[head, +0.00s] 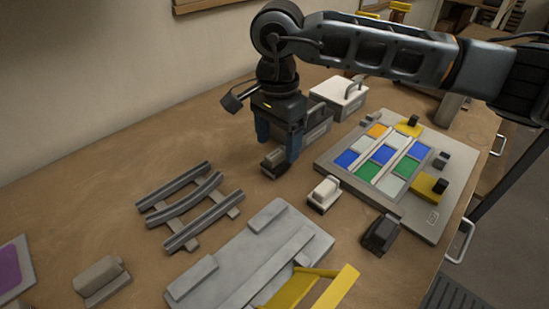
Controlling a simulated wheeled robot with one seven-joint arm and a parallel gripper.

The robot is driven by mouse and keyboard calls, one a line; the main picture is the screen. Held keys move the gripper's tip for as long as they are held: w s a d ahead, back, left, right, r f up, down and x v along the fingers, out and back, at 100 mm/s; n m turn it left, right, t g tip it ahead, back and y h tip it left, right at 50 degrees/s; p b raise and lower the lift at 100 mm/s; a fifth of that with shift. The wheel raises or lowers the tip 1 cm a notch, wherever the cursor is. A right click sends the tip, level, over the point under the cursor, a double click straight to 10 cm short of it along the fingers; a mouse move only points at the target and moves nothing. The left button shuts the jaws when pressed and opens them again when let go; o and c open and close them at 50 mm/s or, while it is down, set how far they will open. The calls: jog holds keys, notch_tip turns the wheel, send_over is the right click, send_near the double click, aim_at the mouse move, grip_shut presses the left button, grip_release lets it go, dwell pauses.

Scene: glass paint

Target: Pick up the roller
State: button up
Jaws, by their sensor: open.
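My gripper (278,152) points down over the back middle of the table, with its two blue fingers apart. A small grey block-like piece on a dark base (274,160) sits on the table between and just below the fingertips. I cannot tell whether a finger touches it. A black piece (381,232) stands further right, and a grey one (101,278) lies at the front left. I cannot tell for certain which of these is the roller.
A panel of coloured glass squares (335,178) lies at the right. A white-lidded box with a handle (338,94) stands behind my gripper. A rack of grey rails (190,207) and a grey tray (250,262) with a yellow part (312,287) lie in front. Bare wood surrounds them.

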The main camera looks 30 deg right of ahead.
aim_at(277, 152)
jog(key=shift+a+f+p, duration=0.1)
jog(key=shift+f+p, duration=0.2)
jog(key=shift+f, duration=1.45)
jog(key=shift+c, duration=0.4)
jog(key=c, duration=1.2)
jog(key=shift+o, duration=0.2)
jog(key=shift+r, duration=0.1)
jog(key=shift+r, duration=0.45)
notch_tip(277, 152, up, 2)
jog(key=shift+r+b, duration=0.25)
jog(key=shift+b, duration=0.3)
jog(key=d+r+b, duration=0.1)
jog(key=d+r, duration=0.2)
jog(key=d, duration=0.3)
jog(key=s+d+r+b, duration=0.1)
jog(key=d+r, duration=0.3)
jog(key=d, duration=0.1)
jog(key=shift+s+d+r, duration=0.15)
jog(key=shift+d+r, duration=0.1)
jog(key=shift+d, duration=0.1)
